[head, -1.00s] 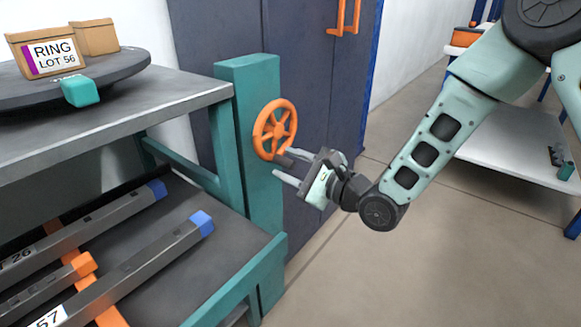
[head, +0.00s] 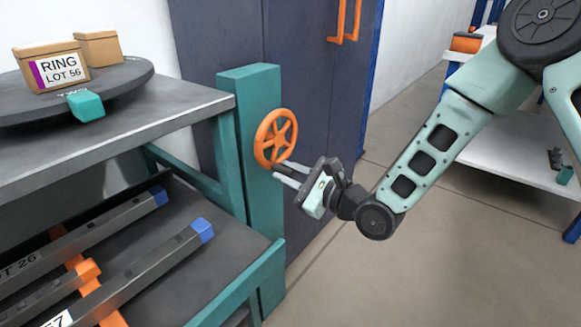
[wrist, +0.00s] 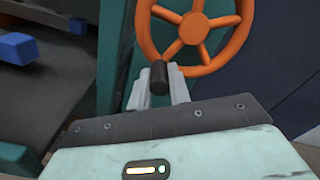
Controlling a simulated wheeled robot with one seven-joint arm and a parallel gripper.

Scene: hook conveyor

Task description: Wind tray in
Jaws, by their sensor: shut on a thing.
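An orange handwheel (head: 276,138) is mounted on the teal post (head: 250,150) at the right end of the bench. It also shows in the wrist view (wrist: 195,30). My gripper (head: 281,172) is at the wheel's lower rim, its two pale fingers around a dark crank knob (wrist: 158,77). In the wrist view the knob sits between the fingers and I am shut on it. A dark lower shelf or tray surface (head: 225,258) holds long grey bars with blue ends (head: 203,230). How far the tray stands out is hard to tell.
A turntable (head: 135,80) with a box marked RING LOT 56 (head: 50,66) and another box stands on the bench top (head: 190,105). Dark cabinets (head: 305,85) stand behind the wheel. A white shelf (head: 490,150) is at right. Floor right of the post is clear.

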